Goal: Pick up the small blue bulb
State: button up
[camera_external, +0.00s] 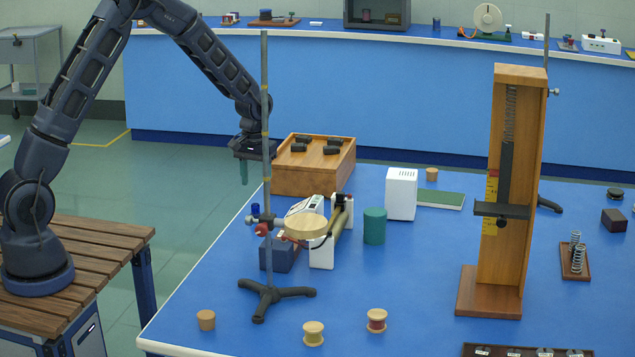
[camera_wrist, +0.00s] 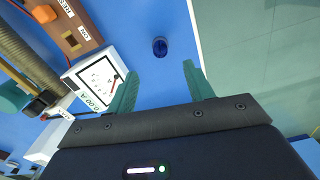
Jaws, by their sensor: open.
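The small blue bulb (camera_wrist: 160,47) stands on the blue bench top in the wrist view, just beyond the fingertips and roughly centred between them. In the external view it looks like the small dark blue piece (camera_external: 255,209) beside the stand rod. My gripper (camera_wrist: 158,76) is open, its two green fingers apart with nothing between them. In the external view my gripper (camera_external: 244,173) hangs pointing down above the bench's left edge, higher than the bulb and apart from it. Only one green finger shows clearly there.
A stand with a thin rod (camera_external: 265,140) rises close to my gripper. A wooden box (camera_external: 308,182) is behind it. A white meter (camera_wrist: 98,80) and a wooden block (camera_wrist: 65,28) lie left of the bulb. The bench edge is close on the right in the wrist view.

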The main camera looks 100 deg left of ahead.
aim_at(255, 204)
jog(key=f, duration=0.8)
jog(key=shift+s+d+f, duration=0.1)
jog(key=shift+d+f, duration=0.15)
jog(key=shift+f, duration=0.1)
jog(key=c, duration=1.1)
